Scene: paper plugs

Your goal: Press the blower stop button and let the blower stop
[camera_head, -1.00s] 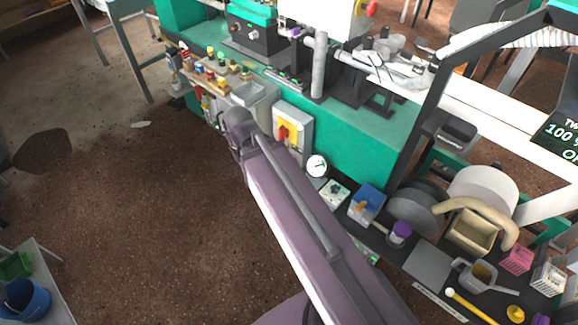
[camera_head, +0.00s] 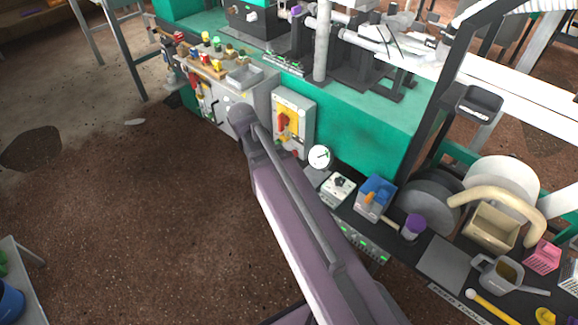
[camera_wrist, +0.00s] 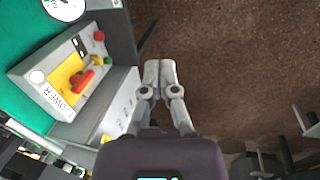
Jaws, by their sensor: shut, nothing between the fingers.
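The blower control box (camera_head: 292,124) is a grey box on the front of the green machine, with a yellow plate and a red rotary handle. In the wrist view, the same box (camera_wrist: 45,112) is at the left and its label ends in "OWER". A red button (camera_wrist: 98,36) shows near one corner of the box, and a white one (camera_wrist: 37,76) at another. Which is the stop button I cannot read. My gripper (camera_wrist: 160,66) is shut and empty, apart from the box and to its right in the wrist view. My arm hides the gripper in the head view.
A round white gauge (camera_head: 320,157) is beside the box. Open brown floor lies left of my arm.

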